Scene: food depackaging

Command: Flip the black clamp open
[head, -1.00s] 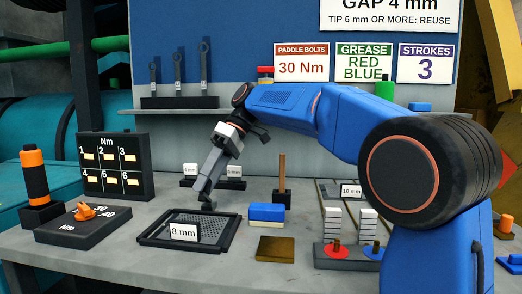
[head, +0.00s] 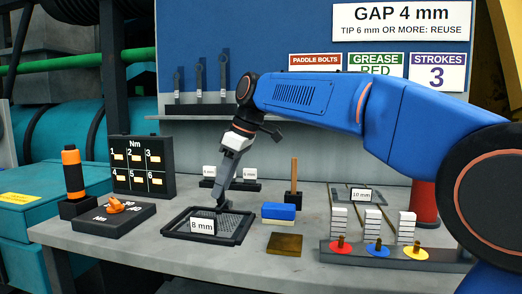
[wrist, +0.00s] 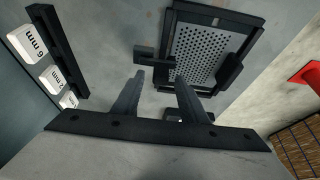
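A black-framed tray with a perforated grey plate (head: 234,226) lies on the bench in the head view; its holes show clearly in the wrist view (wrist: 205,52). A black block at the frame's left edge (wrist: 146,53) in the wrist view looks like the black clamp, but I cannot tell for sure. Another dark block (wrist: 230,69) sits on the frame's right side. My gripper (wrist: 160,78) has its two fingers apart, with the tips near the frame's lower left corner. In the head view my gripper (head: 221,207) is low at the frame's back edge; contact is unclear.
Small white tags on a black rack (head: 245,185) stand behind my gripper. A blue and white block (head: 278,211) and a brown plate (head: 285,245) lie to the right. A dial box (head: 110,219) is left.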

